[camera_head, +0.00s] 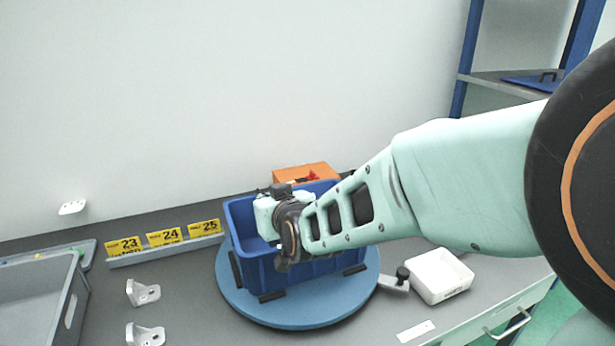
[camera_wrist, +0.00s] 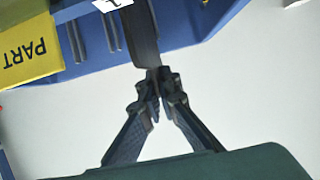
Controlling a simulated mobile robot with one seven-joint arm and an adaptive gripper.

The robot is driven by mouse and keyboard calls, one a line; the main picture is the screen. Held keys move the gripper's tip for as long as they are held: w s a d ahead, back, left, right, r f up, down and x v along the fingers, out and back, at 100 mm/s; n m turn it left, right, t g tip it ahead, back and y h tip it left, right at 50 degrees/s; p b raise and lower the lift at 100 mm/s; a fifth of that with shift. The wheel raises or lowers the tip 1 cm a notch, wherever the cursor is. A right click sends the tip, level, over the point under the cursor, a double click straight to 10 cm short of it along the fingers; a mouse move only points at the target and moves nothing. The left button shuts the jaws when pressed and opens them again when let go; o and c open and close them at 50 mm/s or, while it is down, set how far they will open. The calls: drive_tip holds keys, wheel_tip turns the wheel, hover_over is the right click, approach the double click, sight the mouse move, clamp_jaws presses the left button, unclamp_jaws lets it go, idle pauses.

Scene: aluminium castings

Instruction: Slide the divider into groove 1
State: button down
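The blue crate (camera_head: 300,272) stands on a round blue turntable (camera_head: 232,298). My gripper (camera_wrist: 159,78) is over the crate; in the head view the arm and wrist hide its fingers and much of the crate's inside. In the wrist view the fingers come together at the near end of a narrow dark strip (camera_wrist: 143,38), which appears to be the divider seen edge-on. Beside the strip, dark upright grooves (camera_wrist: 110,32) show on the blue crate wall (camera_wrist: 190,22). A white label (camera_wrist: 111,4) is cut off at the top edge. Whether the strip is inside a groove cannot be told.
Yellow number signs (camera_head: 164,237) stand left of the turntable. A white tray (camera_head: 438,276) lies to the right. Metal brackets (camera_head: 143,292) and a grey bin (camera_head: 38,300) are at left.

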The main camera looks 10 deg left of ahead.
drive_tip(key=shift+f+b, duration=2.05)
drive_tip(key=shift+f, duration=0.05)
drive_tip(key=c, duration=2.1)
unclamp_jaws()
drive_tip(key=shift+r, duration=0.1)
